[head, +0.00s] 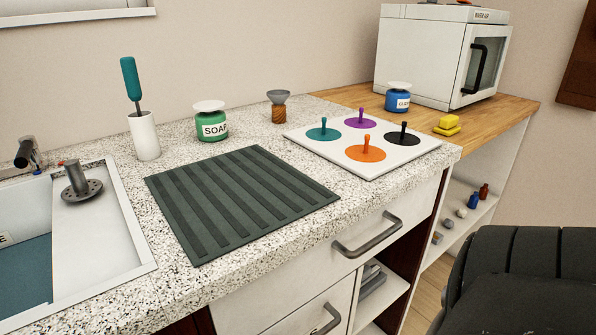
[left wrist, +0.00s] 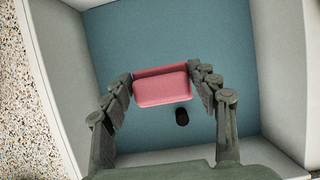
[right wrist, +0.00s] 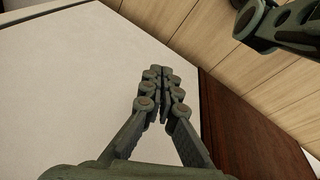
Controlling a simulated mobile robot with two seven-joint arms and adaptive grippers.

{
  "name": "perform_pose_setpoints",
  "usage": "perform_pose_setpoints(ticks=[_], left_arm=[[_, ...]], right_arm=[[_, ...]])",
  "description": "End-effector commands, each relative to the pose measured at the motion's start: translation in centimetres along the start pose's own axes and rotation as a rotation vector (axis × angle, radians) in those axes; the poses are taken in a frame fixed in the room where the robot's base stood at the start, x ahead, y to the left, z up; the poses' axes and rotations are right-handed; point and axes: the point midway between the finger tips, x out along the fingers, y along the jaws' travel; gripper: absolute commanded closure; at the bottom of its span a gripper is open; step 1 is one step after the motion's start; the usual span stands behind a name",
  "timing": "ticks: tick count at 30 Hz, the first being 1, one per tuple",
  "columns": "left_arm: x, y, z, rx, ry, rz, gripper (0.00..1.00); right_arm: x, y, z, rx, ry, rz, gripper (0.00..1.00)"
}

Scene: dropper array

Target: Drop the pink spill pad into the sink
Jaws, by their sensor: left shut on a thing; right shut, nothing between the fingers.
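The pink spill pad (left wrist: 162,90) is in the left wrist view, between the fingers of my left gripper (left wrist: 168,88). The gripper is shut on it. Behind the pad in that view are the blue floor and pale walls of the sink (left wrist: 110,35). How high the pad is above the sink floor is hard to tell. The sink (head: 105,245) also shows at the left edge of the head view, partly cut off; the pad and left gripper are not visible there. My right gripper (right wrist: 160,75) is shut and empty in the right wrist view, in front of a pale panel.
A small dark round spot (left wrist: 182,117) lies on the sink floor beside the pad. A tap (head: 28,153) and a grey strainer (head: 76,180) are at the sink. A dark ribbed mat (head: 240,200), a soap jar (head: 210,122) and a white board (head: 400,155) with coloured discs stand on the counter.

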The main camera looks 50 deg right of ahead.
Motion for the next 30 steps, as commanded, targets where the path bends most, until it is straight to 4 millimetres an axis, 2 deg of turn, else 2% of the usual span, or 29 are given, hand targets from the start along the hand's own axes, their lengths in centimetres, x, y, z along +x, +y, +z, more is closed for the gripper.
perform_pose_setpoints(ticks=[1, 6, 17, 22, 26, 30], left_arm=[[0.0, 0.0, 0.0, 0.001, 0.001, 0.000, 0.37], [0.0, 0.0, 0.0, 0.001, 0.001, 0.000, 0.17], [-0.2, -0.1, 0.0, 0.002, 0.002, 0.000, 0.17], [-2.4, 0.0, 0.0, 0.002, -0.001, 0.000, 0.17], [-5.4, 0.0, 0.1, 0.001, -0.003, 0.000, 0.17], [-6.5, 0.1, -3.6, 0.004, -0.001, 0.000, 0.17]], right_arm=[[0.0, 0.0, 0.0, 0.000, 0.000, 0.000, 1.00], [0.0, 0.0, 0.0, 0.000, 0.000, 0.000, 1.00], [0.1, 0.2, 0.4, 0.001, -0.005, 0.002, 1.00], [0.1, 0.1, 0.2, 0.001, -0.003, 0.001, 1.00], [0.1, 0.1, 0.2, 0.000, -0.002, 0.001, 1.00], [0.1, 0.1, 0.2, 0.000, -0.002, 0.001, 1.00]])
